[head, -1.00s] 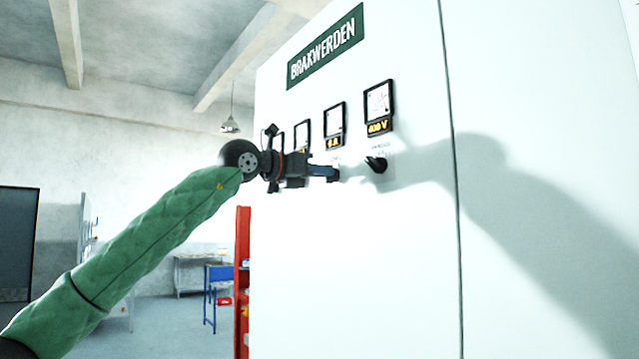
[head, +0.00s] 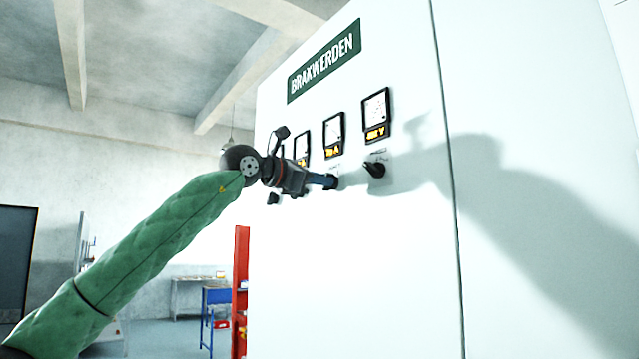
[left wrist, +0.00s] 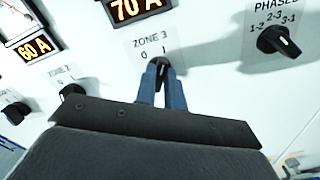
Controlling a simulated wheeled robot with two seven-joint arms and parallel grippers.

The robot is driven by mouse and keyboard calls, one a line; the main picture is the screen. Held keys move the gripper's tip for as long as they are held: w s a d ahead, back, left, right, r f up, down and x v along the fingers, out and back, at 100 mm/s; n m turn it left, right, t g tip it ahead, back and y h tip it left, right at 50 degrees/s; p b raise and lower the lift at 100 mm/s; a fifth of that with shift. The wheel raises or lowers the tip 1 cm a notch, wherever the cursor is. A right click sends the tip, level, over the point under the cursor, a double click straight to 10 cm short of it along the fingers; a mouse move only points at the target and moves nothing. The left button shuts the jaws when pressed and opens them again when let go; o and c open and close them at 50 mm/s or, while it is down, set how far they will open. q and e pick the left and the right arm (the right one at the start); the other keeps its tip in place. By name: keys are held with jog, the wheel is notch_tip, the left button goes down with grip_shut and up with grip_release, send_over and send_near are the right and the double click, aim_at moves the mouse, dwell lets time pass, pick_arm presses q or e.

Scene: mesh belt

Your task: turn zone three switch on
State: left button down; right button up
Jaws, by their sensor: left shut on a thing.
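The zone three switch is a small black knob (left wrist: 161,68) below a "ZONE 3" label with marks 0 and 1 in the left wrist view. The two blue fingers of my left gripper (left wrist: 162,80) are shut on it, one on each side. The knob's upper end shows between the fingertips and points up toward the 1 mark; the rest is hidden. In the head view my left gripper (head: 331,182) reaches the white cabinet (head: 350,270) from the left, its wrist rolled. The display above the switch reads 70 A. My right gripper is not in view.
The zone 2 knob (left wrist: 72,91) sits left of the gripper, with another knob (left wrist: 14,112) farther left. A phase selector knob (left wrist: 278,39) is to the right. Meters line the panel above. The cabinet face below is bare.

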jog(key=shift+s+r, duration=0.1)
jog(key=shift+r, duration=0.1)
pick_arm(q)
jog(key=c, duration=1.5)
grip_release()
jog(key=shift+a, duration=0.1)
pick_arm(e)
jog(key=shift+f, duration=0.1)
